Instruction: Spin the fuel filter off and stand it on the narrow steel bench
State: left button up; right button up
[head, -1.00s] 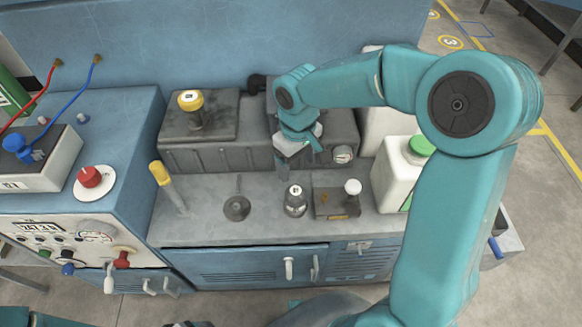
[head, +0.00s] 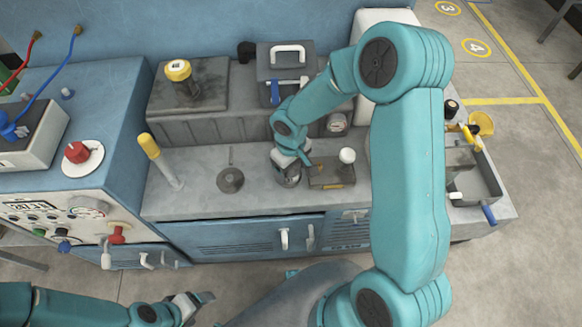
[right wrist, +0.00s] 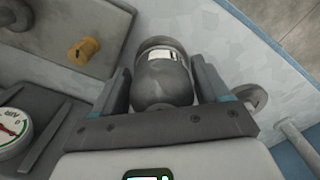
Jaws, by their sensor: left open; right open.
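A rounded grey metal canister (head: 289,179) with a white label, which looks like the fuel filter, is upright on the grey worktop (head: 205,200). My right gripper (head: 290,165) is over it from above and partly hides it. In the right wrist view the canister (right wrist: 163,82) sits between the two open fingers of the right gripper (right wrist: 164,76); whether they touch it I cannot tell. My left gripper (head: 195,303) is open and empty at the bottom, in front of the cabinet. I cannot tell which surface is the narrow steel bench.
Right of the canister is a small block (head: 331,172) with a white knob. A yellow-handled lever (head: 148,146) stands at left. Behind are a dark block (head: 188,85) with a yellow cap and a gauge (head: 337,122). A grey tray (head: 476,176) is at right.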

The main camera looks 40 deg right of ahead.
jog(key=shift+c, duration=0.9)
jog(key=c, duration=0.7)
jog(key=shift+r+n+p, duration=0.2)
jog(key=shift+n+p, duration=0.35)
jog(key=shift+n, duration=0.35)
jog(key=shift+n+p, duration=0.35)
jog(key=shift+n, duration=0.45)
jog(key=shift+d+n, duration=0.1)
jog(key=shift+n, duration=0.5)
jog(key=shift+f+n, duration=0.2)
jog(key=shift+n, duration=0.1)
